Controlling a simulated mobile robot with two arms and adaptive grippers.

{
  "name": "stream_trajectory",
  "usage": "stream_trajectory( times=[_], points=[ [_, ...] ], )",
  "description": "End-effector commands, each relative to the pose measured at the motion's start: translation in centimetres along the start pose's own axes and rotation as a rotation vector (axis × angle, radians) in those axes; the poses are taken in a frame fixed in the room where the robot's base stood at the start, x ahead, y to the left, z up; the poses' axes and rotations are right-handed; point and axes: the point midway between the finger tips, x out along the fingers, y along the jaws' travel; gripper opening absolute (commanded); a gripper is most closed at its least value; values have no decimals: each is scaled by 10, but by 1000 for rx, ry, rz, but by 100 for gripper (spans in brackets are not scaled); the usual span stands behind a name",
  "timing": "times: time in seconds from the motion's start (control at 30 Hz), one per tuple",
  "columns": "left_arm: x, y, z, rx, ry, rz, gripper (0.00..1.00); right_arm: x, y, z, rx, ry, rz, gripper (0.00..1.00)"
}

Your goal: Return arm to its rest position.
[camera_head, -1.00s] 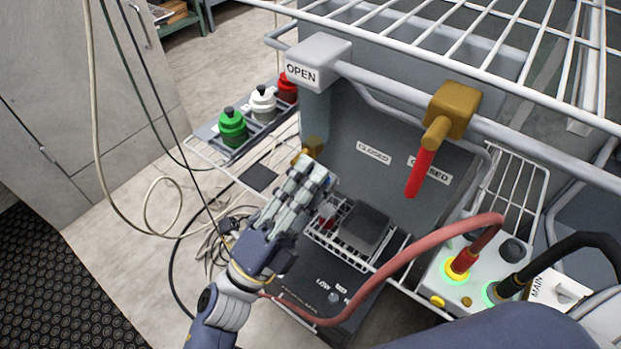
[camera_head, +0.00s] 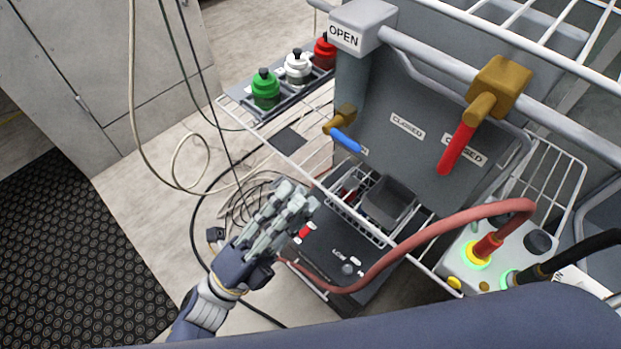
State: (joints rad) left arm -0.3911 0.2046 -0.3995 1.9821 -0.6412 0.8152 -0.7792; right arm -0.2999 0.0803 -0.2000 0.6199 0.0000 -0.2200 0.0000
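My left gripper (camera_head: 297,198) reaches in from the bottom left on its blue and grey arm. It hangs over the dark control box (camera_head: 340,245), apart from the valves, with nothing visible in its grey fingers. Its fingers lie close together in this view, so I cannot tell whether it is open or shut. The blue valve handle (camera_head: 345,140) on its brass body is above and to the right of the fingertips, clear of them. A blue link of my own body crosses the bottom right; my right gripper is out of view.
A red-handled valve (camera_head: 458,147) hangs below the rail by the OPEN block (camera_head: 361,26). Green, white and red bottles (camera_head: 297,67) stand on the left shelf. A red hose (camera_head: 405,250) arcs right of my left gripper. Loose cables (camera_head: 190,165) lie on the floor at left.

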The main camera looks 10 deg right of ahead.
Motion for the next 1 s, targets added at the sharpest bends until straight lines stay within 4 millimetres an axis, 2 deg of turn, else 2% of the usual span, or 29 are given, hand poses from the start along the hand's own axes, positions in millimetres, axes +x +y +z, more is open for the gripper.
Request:
stream_trajectory(
  times=[0.17, 0.63, 0.73, 0.77, 0.87, 0.97, 1.0],
  points=[
    [-8, 0, 0, 2, 1, -1, 31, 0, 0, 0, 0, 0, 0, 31],
    [-8, 0, 0, 1, 1, -1, 31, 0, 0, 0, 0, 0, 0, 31],
    [-10, 5, 3, -11, -11, 11, 31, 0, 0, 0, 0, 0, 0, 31],
    [-12, 10, 6, -22, -23, 22, 31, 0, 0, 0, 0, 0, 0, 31],
    [-26, 41, 24, -95, -101, 90, 31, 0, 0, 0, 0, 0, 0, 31],
    [-56, 92, 51, -217, -235, 198, 31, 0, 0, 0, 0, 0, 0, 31],
    [-73, 116, 62, -274, -301, 246, 31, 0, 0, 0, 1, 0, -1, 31]
  ],
)
